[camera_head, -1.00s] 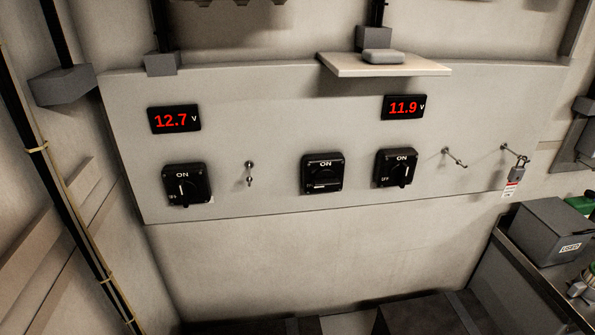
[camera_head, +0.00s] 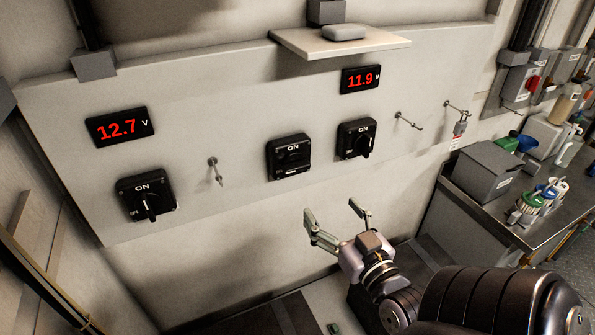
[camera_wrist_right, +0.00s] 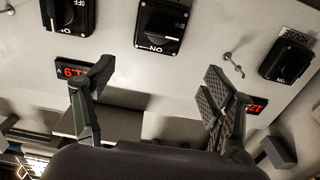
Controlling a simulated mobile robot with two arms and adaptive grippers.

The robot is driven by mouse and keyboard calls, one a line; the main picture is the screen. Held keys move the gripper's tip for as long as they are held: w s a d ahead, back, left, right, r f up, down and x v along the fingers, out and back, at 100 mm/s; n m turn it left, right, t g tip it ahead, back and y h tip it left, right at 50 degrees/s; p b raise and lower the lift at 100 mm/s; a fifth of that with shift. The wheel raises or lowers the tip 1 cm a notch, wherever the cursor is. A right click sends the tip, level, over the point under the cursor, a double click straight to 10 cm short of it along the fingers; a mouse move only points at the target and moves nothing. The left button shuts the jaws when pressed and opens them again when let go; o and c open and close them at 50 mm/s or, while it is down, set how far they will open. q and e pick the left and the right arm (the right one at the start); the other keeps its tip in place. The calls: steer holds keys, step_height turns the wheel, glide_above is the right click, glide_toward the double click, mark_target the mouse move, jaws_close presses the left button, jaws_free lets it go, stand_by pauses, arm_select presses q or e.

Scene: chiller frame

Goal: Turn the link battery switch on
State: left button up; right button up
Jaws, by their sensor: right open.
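Three black rotary switches are on the pale wall panel (camera_head: 225,115). The middle switch (camera_head: 289,157) has no legible name, so I cannot confirm it is the link switch; its knob seems to lie sideways. It also shows upside down in the right wrist view (camera_wrist_right: 160,25). The left switch (camera_head: 146,196) and right switch (camera_head: 357,139) have roughly upright knobs. The left one bears a HOUSE label in the right wrist view (camera_wrist_right: 286,58). My right gripper (camera_head: 333,212) is open and empty, below the middle and right switches, apart from them. My left gripper is not in view.
Red displays read 12.7 V (camera_head: 120,127) and 11.9 V (camera_head: 360,79). A small shelf (camera_head: 300,48) juts out above. Hooks (camera_head: 408,121) stick out of the panel, one with a padlock (camera_head: 460,127). A bench (camera_head: 520,222) with a grey box (camera_head: 487,172) stands at right.

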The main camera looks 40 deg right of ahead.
steer(key=b, duration=0.4)
glide_toward(299, 169)
steer(key=b+x, duration=0.4)
steer(key=b, duration=0.1)
steer(key=shift+w+d+f, duration=0.1)
steer(key=shift+w+f, duration=0.15)
steer(key=shift+b+x, duration=0.85)
steer(key=shift+x, duration=0.15)
steer(key=shift+w+d+r+p, duration=0.15)
steer(key=shift+w+p, duration=0.05)
steer(key=shift+w, duration=0.3)
steer(key=shift+w+d+r+p, duration=0.15)
steer(key=shift+w, duration=0.35)
steer(key=shift+w+d+f, duration=0.1)
steer(key=shift+w+d, duration=0.05)
steer(key=shift+w, duration=0.4)
steer(key=shift+c, duration=0.4)
steer(key=c, duration=1.1)
